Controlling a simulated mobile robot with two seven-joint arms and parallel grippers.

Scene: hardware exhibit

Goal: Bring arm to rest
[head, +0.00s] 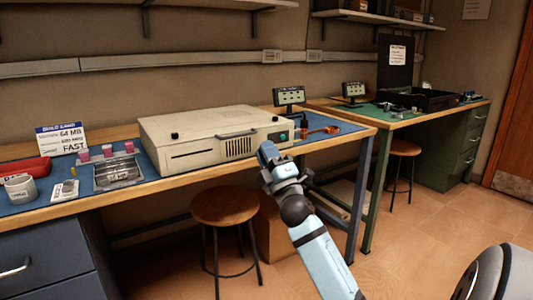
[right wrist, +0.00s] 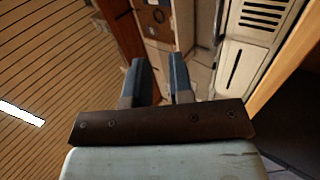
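My right arm reaches up from the bottom of the head view, and its gripper (head: 268,152) is in front of the near edge of the blue-topped workbench (head: 190,183). In the picture it overlaps the lower right of the beige computer case (head: 200,130). In the right wrist view the two fingers of this gripper (right wrist: 159,62) stand apart with a gap between them, and nothing is held. The case front also shows at the upper right of the right wrist view (right wrist: 257,25). My left gripper is not in view.
A round stool (head: 225,206) stands before the bench, with a brown box (head: 274,230) beside it. A red tray (head: 25,170), a cup (head: 20,187) and a metal tray (head: 118,173) sit on the left of the bench. The floor (head: 440,235) at right is largely clear.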

